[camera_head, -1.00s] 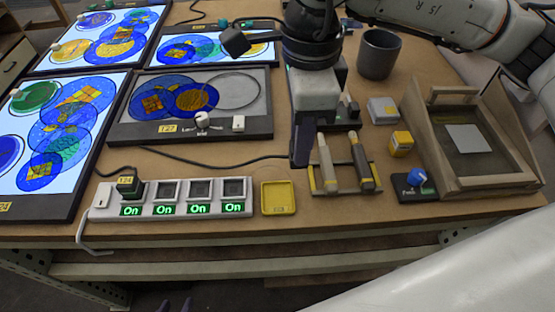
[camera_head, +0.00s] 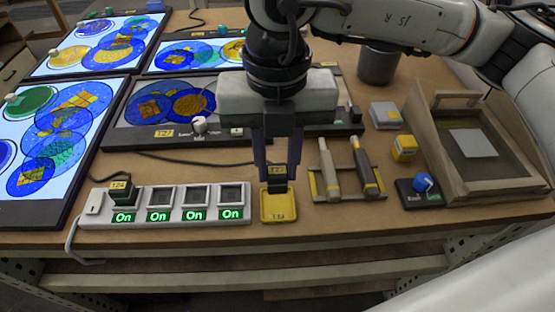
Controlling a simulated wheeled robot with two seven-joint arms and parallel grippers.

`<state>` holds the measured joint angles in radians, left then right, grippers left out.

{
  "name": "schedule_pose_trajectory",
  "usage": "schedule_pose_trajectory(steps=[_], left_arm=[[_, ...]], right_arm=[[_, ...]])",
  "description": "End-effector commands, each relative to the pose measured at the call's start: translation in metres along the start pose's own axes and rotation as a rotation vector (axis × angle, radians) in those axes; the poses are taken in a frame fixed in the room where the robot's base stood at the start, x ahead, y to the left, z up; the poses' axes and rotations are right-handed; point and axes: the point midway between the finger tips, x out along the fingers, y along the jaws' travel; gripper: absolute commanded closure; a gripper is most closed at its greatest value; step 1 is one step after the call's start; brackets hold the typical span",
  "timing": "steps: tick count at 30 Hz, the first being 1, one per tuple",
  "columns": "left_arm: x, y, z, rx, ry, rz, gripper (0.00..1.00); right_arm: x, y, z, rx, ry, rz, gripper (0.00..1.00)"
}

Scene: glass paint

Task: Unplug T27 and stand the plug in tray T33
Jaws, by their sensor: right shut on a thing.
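My right gripper (camera_head: 277,178) points down over the yellow tray (camera_head: 279,215) and is shut on a small dark plug (camera_head: 277,187) with a yellow label. The plug is upright at the back part of the tray; whether its base touches the tray floor I cannot tell. The fingers cover its sides. The glass panel labelled T27 (camera_head: 165,132) is unlit, while the other panels glow. The power strip (camera_head: 240,215) holds one plug, labelled T24 (camera_head: 122,191), in its leftmost socket. The other sockets are empty, and all show "On". My left gripper is not in view.
A rack with two pen-like tools (camera_head: 348,185) stands just right of the tray. A blue-knobbed box (camera_head: 422,182), a yellow block (camera_head: 404,148) and a wooden frame box (camera_head: 480,185) are farther right. The dark cup (camera_head: 379,65) stands behind.

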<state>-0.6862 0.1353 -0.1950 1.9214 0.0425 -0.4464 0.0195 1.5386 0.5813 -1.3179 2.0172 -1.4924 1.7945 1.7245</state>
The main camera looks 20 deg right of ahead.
Motion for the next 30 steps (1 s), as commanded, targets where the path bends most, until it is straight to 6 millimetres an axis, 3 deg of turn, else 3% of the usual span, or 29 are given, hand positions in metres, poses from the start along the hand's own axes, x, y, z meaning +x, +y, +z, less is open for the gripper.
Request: schedule_pose_trajectory(steps=[18,30], left_arm=[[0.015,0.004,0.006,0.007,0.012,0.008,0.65],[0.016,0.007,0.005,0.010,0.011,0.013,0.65]], right_arm=[[0.044,0.000,0.000,-0.002,0.000,0.001,0.98],[0.044,0.000,0.000,-0.004,0.000,-0.001,0.98]])
